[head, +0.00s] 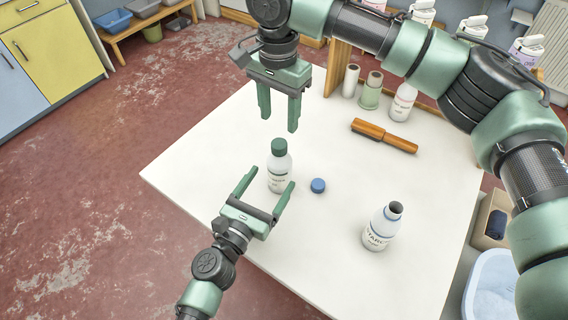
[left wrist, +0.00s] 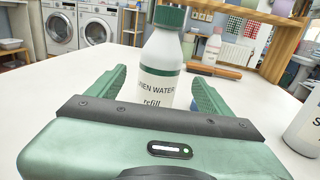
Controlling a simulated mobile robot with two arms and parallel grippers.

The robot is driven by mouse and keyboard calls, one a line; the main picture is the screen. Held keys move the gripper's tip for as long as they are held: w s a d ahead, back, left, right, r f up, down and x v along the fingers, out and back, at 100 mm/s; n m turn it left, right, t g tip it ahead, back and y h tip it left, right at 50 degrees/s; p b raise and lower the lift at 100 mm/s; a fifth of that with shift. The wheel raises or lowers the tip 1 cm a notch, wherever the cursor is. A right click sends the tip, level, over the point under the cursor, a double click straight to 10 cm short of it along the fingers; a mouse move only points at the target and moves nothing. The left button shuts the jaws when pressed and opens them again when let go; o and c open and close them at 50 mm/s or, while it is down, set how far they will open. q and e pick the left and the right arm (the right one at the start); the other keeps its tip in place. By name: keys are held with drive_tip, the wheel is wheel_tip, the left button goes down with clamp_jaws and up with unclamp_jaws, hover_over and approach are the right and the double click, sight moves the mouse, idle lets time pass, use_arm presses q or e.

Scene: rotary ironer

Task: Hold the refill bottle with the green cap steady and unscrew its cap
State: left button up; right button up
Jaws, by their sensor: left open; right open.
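The refill bottle (head: 278,172) stands upright on the white table, with its green cap (head: 279,146) on. In the left wrist view the bottle (left wrist: 160,70) stands ahead, between the finger lines, its label partly hidden by my gripper. My left gripper (head: 268,185) is open, low over the table, its fingers pointing at the bottle from the near side; I cannot tell if they touch it. My right gripper (head: 279,112) is open and empty, pointing down above and beyond the green cap, apart from it.
A blue cap (head: 318,185) lies right of the bottle. An uncapped white bottle (head: 382,226) stands further right. A wooden-handled brush (head: 384,135) lies behind. Rolls and a bottle (head: 403,101) stand at the back by a wooden shelf. The table's left part is clear.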

sight(280, 165)
use_arm(q)
drive_tip(key=x, duration=0.6)
drive_tip(key=shift+r, duration=0.1)
clamp_jaws()
